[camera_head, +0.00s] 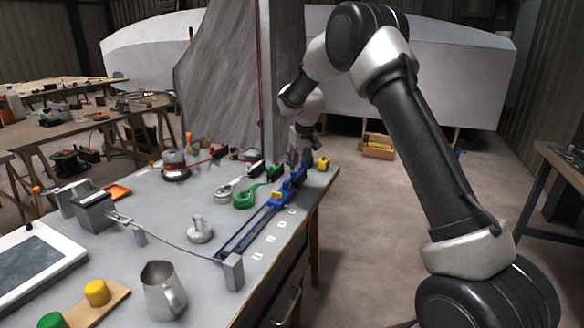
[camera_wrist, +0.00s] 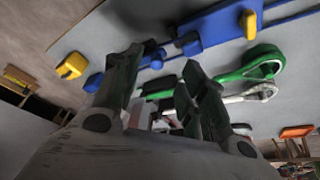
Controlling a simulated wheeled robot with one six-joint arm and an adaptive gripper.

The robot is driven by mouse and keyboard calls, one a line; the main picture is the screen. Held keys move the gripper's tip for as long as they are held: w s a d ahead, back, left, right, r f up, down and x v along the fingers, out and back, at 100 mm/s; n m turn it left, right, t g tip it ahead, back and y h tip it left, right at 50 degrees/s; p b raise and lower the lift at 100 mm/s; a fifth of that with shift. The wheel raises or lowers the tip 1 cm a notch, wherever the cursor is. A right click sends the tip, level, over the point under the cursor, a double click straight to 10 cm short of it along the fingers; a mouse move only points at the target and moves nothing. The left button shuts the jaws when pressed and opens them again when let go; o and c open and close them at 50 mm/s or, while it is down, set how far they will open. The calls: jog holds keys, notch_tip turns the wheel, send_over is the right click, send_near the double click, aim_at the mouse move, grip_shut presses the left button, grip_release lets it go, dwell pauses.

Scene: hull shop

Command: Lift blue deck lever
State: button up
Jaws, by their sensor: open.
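The blue deck lever (camera_head: 287,190) sits at the far right end of a blue rail on the grey bench. In the wrist view its blue body (camera_wrist: 215,27) is at the top, with a yellow knob at its upper right. My gripper (camera_head: 301,158) hangs just above and behind the far end of the blue lever in the head view. In the wrist view my gripper (camera_wrist: 163,58) shows two dark fingers spread apart, with nothing held between them. The fingers look apart from the lever, though the exact gap is unclear. The fingers hide part of the bench.
A green lever (camera_head: 243,198) and a pale grey one (camera_head: 222,192) lie left of the blue lever. A yellow block (camera_head: 322,163) stands near the bench's right edge. A grey post (camera_head: 268,90) rises behind. A metal jug (camera_head: 161,290) stands at the near side.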

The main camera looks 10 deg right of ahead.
aim_at(294, 173)
jog(key=x, duration=0.2)
jog(key=w+x, duration=0.1)
jog(key=x, duration=0.4)
jog(key=shift+w+a, duration=0.1)
jog(key=shift+w, duration=0.3)
grip_shut()
